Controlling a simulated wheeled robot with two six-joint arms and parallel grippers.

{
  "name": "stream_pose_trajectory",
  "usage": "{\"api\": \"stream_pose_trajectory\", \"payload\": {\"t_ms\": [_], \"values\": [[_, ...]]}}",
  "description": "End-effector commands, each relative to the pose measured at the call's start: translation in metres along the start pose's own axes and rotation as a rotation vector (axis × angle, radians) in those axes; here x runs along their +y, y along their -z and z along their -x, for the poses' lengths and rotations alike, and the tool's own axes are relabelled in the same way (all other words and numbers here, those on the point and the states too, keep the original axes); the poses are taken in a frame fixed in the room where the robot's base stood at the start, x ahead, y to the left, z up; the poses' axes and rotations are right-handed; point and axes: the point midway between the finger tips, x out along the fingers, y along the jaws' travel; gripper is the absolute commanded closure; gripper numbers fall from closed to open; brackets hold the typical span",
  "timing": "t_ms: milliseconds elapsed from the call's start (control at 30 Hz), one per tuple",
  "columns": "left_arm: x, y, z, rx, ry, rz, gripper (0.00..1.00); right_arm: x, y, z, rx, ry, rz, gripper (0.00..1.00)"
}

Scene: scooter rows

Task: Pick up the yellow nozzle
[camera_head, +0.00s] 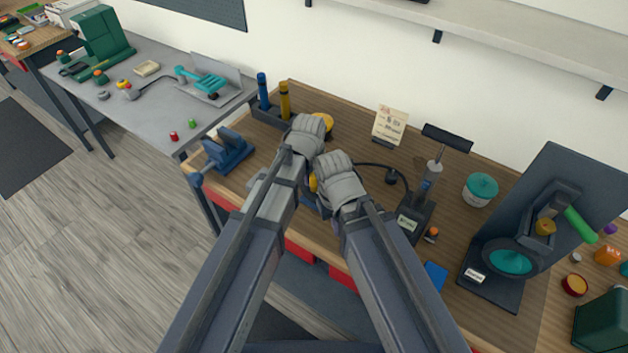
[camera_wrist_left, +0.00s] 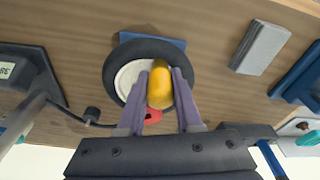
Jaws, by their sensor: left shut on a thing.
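The yellow nozzle (camera_wrist_left: 160,86) is between the two fingers of my left gripper (camera_wrist_left: 163,76), which is shut on it, in the left wrist view. Behind it is a black wheel with a pale hub (camera_wrist_left: 128,78); I cannot tell whether the nozzle touches it. In the head view my left gripper (camera_head: 308,138) is over the bench, its fingers hidden by its own wrist. A bit of yellow, likely the nozzle (camera_head: 313,184), shows between my arms. My right gripper (camera_head: 340,178) is just right of and lower than the left; its fingers are hidden.
A blue vise (camera_head: 226,150) stands at the bench's left end, near a holder with blue and yellow tubes (camera_head: 284,100). A dark pump stand (camera_head: 415,215) with a black hose is on the right. A grey block (camera_wrist_left: 260,47) lies near the wheel.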

Motion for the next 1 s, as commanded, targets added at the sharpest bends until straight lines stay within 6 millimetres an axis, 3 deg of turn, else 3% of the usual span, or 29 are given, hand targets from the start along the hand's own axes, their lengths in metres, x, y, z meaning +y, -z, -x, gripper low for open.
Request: {"api": "stream_pose_trajectory", "payload": {"t_ms": [567,767,1000], "values": [[0.000,0.001,0.005,0.000,0.000,0.000,1.00,0.001,0.000,0.005,0.000,0.000,0.000,1.00],[0.000,0.004,0.023,0.000,0.000,0.000,1.00,0.002,-0.001,0.023,0.000,0.000,0.001,1.00],[0.000,0.009,0.058,0.000,0.000,0.000,1.00,0.005,-0.003,0.059,0.000,0.000,-0.001,1.00]]}}
